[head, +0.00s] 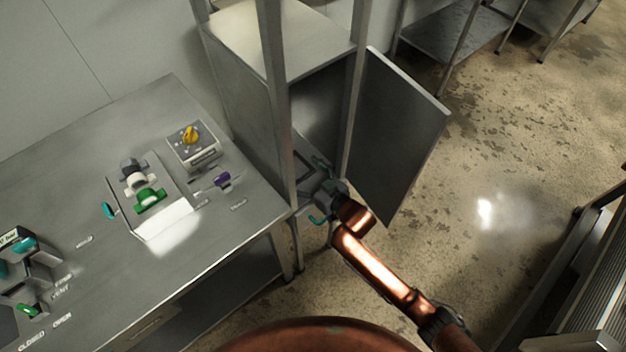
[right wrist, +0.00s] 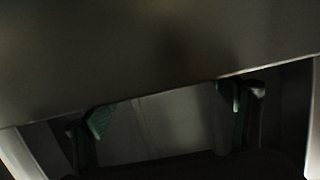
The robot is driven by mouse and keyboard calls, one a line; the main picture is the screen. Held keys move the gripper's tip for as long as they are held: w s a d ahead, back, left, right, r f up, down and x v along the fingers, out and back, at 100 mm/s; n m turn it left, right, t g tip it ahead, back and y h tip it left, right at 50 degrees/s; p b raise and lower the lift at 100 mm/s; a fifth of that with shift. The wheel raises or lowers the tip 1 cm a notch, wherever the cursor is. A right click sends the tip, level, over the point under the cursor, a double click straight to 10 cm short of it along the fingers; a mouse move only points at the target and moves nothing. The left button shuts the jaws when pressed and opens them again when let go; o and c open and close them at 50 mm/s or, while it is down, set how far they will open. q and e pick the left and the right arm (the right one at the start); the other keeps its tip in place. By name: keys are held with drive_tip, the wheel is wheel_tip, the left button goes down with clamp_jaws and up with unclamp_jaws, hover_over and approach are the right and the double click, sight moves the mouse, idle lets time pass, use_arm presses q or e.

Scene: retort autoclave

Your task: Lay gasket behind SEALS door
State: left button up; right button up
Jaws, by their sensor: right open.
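A tall metal cabinet (head: 245,135) stands at the right end of the bench, its grey door (head: 395,140) swung wide open to the right. I see no SEALS label on it. My right gripper (head: 319,191) is open at the cabinet's lower front opening. In the right wrist view, its green-padded fingers (right wrist: 168,110) are spread apart, with nothing clearly between them. A large grey surface fills the upper part of that view. A dark-edged shape lies on the cabinet floor by the gripper; I cannot tell whether it is the gasket. My left gripper is not in view.
On the steel bench (head: 75,140) are a box with a yellow knob (head: 190,134), a pale plate (head: 163,222) with a green fitting (head: 149,197), and a purple-handled item (head: 222,180). A dark device (head: 35,268) stands at far left. Floor is clear right of the door.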

drive_tip(key=p+v, duration=0.3)
drive_tip(key=v, duration=0.7)
drive_tip(key=shift+s+r, duration=0.1)
drive_tip(key=shift+r, duration=0.05)
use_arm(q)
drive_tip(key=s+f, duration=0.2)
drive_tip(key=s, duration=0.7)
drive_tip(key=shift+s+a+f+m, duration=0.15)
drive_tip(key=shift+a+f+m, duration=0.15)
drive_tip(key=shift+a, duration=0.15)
use_arm(e)
drive_tip(key=shift+s+d, duration=0.35)
drive_tip(key=shift+s, duration=0.1)
drive_tip(key=shift+c, duration=0.3)
